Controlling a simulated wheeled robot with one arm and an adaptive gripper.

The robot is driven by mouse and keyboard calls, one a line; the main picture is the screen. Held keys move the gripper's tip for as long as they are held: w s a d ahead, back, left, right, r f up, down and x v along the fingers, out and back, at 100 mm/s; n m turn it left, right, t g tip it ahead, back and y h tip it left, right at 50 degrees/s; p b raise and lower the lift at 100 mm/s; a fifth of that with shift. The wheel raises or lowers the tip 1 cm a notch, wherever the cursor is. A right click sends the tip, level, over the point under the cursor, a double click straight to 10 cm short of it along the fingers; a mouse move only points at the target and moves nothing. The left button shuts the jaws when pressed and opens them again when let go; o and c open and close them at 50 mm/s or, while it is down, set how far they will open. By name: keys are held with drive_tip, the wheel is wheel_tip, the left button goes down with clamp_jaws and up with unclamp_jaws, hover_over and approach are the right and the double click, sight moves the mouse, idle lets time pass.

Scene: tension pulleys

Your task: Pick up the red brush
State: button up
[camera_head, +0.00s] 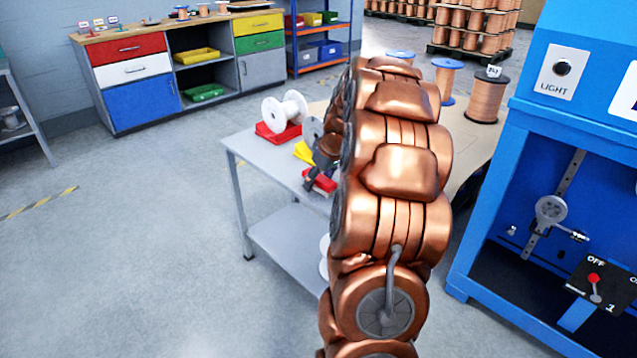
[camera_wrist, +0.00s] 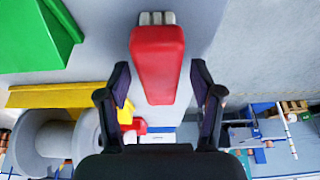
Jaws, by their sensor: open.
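The red brush (camera_wrist: 157,62) lies in the upper middle of the wrist view, with its grey bristle end at the top and its narrower red end downwards. My gripper (camera_wrist: 160,72) is open, with one dark finger on each side of the brush's lower part. Gaps show between both fingers and the brush in the picture; the depth between them is unclear. In the head view, my gripper (camera_head: 316,172) is partly hidden by my copper-coloured arm, over the grey table. A red piece (camera_head: 323,182) shows beside it there, probably the brush.
The grey table (camera_head: 262,150) also holds a white spool (camera_head: 284,109), a red bin (camera_head: 276,134) and a yellow item (camera_head: 304,152). A green bin (camera_wrist: 38,35) and a spool (camera_wrist: 45,140) lie left in the wrist view. A blue machine (camera_head: 540,130) stands right.

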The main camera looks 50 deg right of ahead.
sight(319, 177)
drive_tip(key=shift+f, duration=0.1)
clamp_jaws()
idle(0.7)
drive_tip(key=shift+r+p, duration=0.65)
drive_tip(key=shift+r, duration=1.25)
drive_tip(key=shift+s+r, duration=0.15)
drive_tip(key=shift+r, duration=0.1)
drive_tip(key=s, duration=0.5)
drive_tip(key=s+a+r+p, duration=0.1)
drive_tip(key=s, duration=0.4)
drive_tip(key=s+a+p, duration=0.1)
drive_tip(key=s, duration=0.4)
drive_tip(key=shift+s+r, duration=0.15)
drive_tip(key=shift+s, duration=0.15)
